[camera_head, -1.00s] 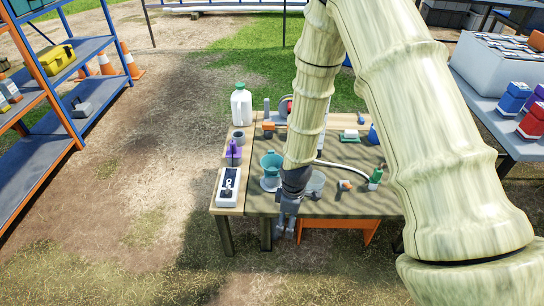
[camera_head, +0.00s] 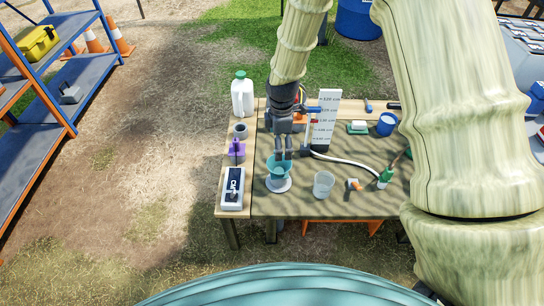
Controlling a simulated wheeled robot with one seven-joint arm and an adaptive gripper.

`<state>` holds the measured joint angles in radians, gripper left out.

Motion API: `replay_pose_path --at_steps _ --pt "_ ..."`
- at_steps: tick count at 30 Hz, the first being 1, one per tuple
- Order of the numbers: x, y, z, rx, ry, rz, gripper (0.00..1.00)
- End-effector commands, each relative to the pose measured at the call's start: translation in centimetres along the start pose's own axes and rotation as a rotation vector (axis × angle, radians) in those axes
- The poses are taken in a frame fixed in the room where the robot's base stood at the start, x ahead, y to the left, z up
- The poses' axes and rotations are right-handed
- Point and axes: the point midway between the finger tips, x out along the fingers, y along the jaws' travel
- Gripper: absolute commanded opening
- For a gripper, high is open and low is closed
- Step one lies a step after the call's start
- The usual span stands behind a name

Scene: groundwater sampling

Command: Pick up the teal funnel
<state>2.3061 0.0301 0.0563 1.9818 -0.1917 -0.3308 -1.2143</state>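The teal funnel (camera_head: 279,169) stands upright on a round pale grey base (camera_head: 279,185) near the left part of the table. My gripper (camera_head: 282,155) points down right at the funnel's top. Its two fingers show a narrow gap between them, and the tips overlap the funnel's rim in the picture. I cannot tell whether they touch it. The fingers hide part of the rim.
A clear cup (camera_head: 323,185) stands right of the funnel, and a white device (camera_head: 232,188) lies left of it. The table's front strip is bare.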

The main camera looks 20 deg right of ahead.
Motion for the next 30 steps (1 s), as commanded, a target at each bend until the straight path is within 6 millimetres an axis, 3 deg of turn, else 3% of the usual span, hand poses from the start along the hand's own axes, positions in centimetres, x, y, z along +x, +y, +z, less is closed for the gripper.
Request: replay_pose_path --at_steps 5,12,23,30 --pt "0.9 0.0 -0.5 -0.007 -0.001 -0.002 1.0" --pt "4.1 0.1 -1.4 -0.02 -0.001 -0.002 1.0" --pt "6.8 0.1 -1.3 -0.019 -0.001 -0.001 1.0" --pt "9.9 0.1 -1.2 -0.017 -0.001 -0.002 1.0"
